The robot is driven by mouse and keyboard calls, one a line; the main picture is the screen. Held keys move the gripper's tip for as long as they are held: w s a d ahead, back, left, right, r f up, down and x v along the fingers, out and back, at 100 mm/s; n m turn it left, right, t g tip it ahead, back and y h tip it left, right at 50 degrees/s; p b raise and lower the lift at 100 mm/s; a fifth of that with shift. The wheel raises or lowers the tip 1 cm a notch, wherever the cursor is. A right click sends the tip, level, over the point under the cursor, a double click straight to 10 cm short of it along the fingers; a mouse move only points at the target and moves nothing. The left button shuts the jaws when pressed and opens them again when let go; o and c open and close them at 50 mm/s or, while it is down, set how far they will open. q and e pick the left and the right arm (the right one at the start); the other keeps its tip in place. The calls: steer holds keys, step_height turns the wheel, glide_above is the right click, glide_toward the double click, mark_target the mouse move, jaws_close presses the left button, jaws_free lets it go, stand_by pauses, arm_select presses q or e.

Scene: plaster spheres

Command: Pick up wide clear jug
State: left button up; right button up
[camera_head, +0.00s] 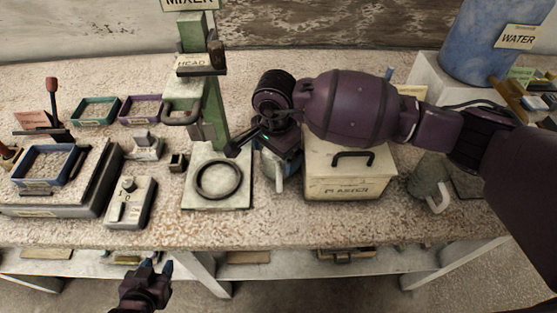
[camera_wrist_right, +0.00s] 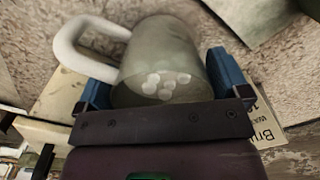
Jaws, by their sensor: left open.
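A wide clear greenish jug (camera_head: 283,166) with a pale handle stands on the bench between the mixer and the plaster box, partly hidden under my right gripper (camera_head: 264,148). In the right wrist view the jug (camera_wrist_right: 165,60) lies between the blue fingers of that gripper (camera_wrist_right: 162,85), with its handle to the left and several white lumps showing inside. The fingers are close to both sides, but whether they press on it cannot be told. My left gripper (camera_head: 157,267) is open and empty, low in front of the bench edge.
The mixer (camera_head: 218,184) stands left of the jug. The plaster box (camera_head: 348,178) is close on its right. A grey-green jug (camera_head: 428,177) stands further right. Trays and a control box (camera_head: 130,203) fill the left. The bench front strip is mostly clear.

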steer(key=c, duration=0.8)
steer(key=shift+c, duration=0.2)
steer(key=shift+r, duration=0.15)
